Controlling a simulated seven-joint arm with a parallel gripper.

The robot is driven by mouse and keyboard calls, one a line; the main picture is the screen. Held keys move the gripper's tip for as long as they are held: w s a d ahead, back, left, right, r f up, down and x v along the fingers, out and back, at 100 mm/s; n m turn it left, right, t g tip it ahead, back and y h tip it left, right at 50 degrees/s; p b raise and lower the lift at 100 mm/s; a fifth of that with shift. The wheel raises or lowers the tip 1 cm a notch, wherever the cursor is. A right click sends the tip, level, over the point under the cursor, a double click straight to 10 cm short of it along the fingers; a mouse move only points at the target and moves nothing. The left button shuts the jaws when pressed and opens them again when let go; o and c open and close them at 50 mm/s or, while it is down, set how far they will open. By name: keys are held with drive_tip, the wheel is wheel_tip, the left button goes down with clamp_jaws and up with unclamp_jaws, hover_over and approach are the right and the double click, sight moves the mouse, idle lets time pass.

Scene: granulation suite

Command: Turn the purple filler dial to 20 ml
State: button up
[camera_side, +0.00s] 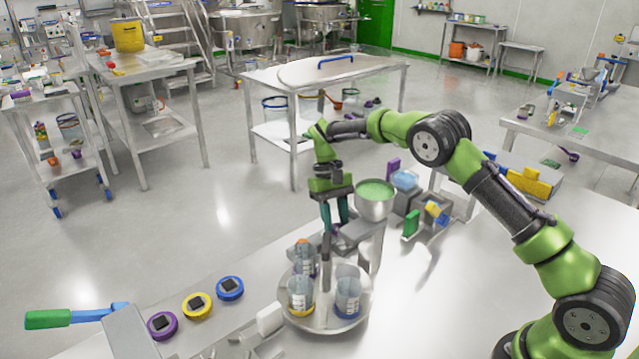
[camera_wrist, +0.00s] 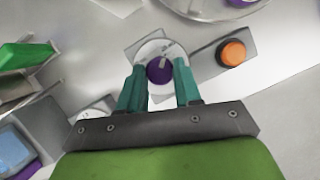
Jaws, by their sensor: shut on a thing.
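The purple filler dial (camera_wrist: 159,72) sits on a pale round plate (camera_wrist: 171,48) in the wrist view, with a light pointer mark on its top. My gripper (camera_wrist: 160,68) has its teal fingers on either side of the dial and is shut on it. The scale markings are too small to read, so I cannot tell the setting. In the side view my gripper (camera_side: 335,224) points down beside the steel filler hopper (camera_side: 375,207), which holds green material. There the dial is mostly hidden by the fingers.
An orange button (camera_wrist: 232,53) is on a grey box right of the dial. A turntable (camera_side: 325,321) with several beakers stands in front of the filler. Purple (camera_side: 162,325), yellow (camera_side: 197,306) and blue (camera_side: 230,288) ringed knobs sit front left. A green block (camera_side: 411,223) is to the right.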

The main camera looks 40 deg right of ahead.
drive_tip(key=o, duration=1)
drive_tip(key=shift+o, duration=0.2)
drive_tip(key=a+v, duration=0.1)
drive_tip(key=v, duration=0.6)
drive_tip(key=shift+d+r, duration=0.25)
drive_tip(key=shift+d, duration=0.3)
drive_tip(key=shift+w, duration=0.1)
